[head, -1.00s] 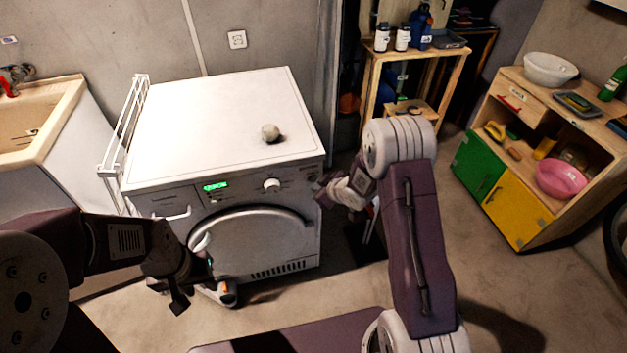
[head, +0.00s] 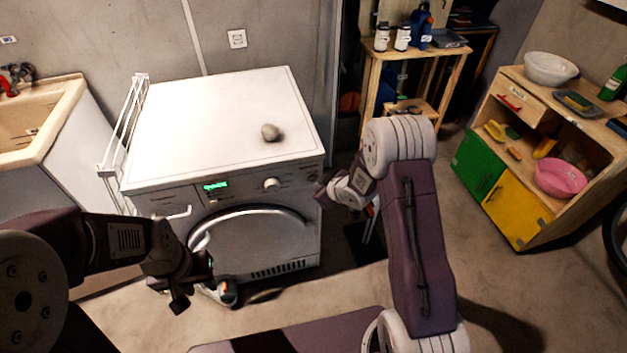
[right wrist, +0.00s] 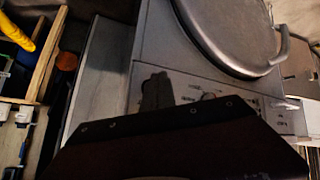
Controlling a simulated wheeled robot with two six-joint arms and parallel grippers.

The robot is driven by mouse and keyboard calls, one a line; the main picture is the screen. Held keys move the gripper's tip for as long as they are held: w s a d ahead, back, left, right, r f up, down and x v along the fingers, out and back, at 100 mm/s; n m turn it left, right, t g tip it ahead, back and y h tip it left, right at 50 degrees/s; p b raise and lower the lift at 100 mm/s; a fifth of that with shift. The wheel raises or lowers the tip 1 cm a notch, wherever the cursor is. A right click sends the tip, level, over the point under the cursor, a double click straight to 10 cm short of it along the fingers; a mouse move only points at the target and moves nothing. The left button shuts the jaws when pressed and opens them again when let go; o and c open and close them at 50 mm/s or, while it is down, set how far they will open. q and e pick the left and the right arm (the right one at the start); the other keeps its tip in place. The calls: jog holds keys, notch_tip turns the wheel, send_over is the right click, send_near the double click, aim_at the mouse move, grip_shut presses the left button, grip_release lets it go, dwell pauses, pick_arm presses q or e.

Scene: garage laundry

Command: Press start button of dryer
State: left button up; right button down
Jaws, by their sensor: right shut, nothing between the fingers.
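The white dryer (head: 215,110) stands against the wall, with a round door (head: 250,240) on its front. Its control panel has a lit green display (head: 215,186), a round knob (head: 271,184) and small controls near the right end. I cannot single out the start button for certain. My right gripper (head: 322,194) is shut and empty beside the panel's right end; contact is unclear. In the right wrist view its dark fingers (right wrist: 156,91) show in front of the panel (right wrist: 205,85). My left gripper (head: 180,292) is low before the dryer's left side, its fingers unclear.
A grey stone-like lump (head: 270,132) lies on the dryer top. A white drying rack (head: 122,130) and a sink (head: 35,125) are on the left. Floor between is partly clear.

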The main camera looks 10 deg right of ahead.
jog(key=shift+w, duration=0.1)
dwell(0.7)
jog(key=shift+w, duration=0.35)
jog(key=shift+w+p, duration=0.4)
jog(key=shift+p, duration=0.05)
dwell(0.5)
jog(key=shift+s, duration=0.85)
jog(key=shift+s+b, duration=0.1)
jog(key=shift+b, duration=0.2)
jog(key=s+b, duration=0.1)
jog(key=s, duration=0.3)
jog(key=shift+s, duration=0.4)
